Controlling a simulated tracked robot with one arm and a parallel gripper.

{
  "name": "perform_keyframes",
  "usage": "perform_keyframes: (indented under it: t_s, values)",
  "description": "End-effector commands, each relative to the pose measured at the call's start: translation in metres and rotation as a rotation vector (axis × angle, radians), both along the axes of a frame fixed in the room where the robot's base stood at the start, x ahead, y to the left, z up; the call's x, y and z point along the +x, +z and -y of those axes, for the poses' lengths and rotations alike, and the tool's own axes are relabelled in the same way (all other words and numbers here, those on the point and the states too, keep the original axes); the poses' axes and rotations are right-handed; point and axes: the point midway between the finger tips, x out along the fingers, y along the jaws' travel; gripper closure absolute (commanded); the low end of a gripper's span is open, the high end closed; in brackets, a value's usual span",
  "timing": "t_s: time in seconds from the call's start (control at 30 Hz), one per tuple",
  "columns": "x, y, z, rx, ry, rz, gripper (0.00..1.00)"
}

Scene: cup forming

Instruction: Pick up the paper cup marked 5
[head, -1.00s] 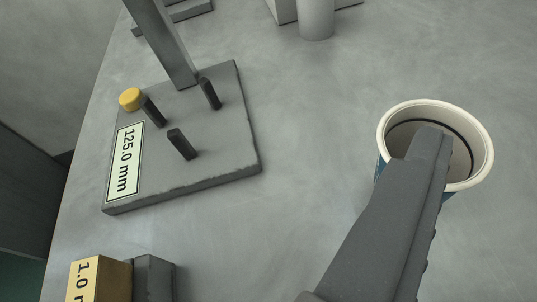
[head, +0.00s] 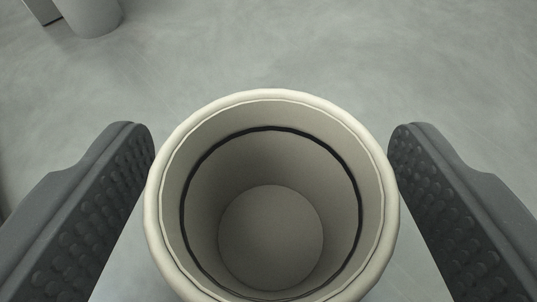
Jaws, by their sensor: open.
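A paper cup (head: 272,150) stands upright in the lower middle of the head view. Its cream rim faces me, and I look down into an empty inside with a dark ring line. Its outer wall and any number on it are hidden from this angle. My gripper (head: 271,135) is open, with one dark studded finger on the left of the cup and one on the right.
A pale grey cylinder (head: 92,14) stands at the top left, beside the corner of a light block (head: 40,8). The grey tabletop (head: 300,50) behind the cup is clear.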

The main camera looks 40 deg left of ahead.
Motion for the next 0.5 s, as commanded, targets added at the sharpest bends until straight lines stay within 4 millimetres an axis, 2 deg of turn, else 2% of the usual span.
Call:
perform_keyframes:
  t_s: [0.23,0.4,0.5]
  values:
    - [0.0024,0.0004,-0.0017,0.001,0.0,0.001,0.25]
    - [0.0025,0.0005,-0.0014,0.001,-0.001,0.002,0.71]
    - [0.0026,0.0006,-0.0013,0.001,-0.001,0.002,0.71]
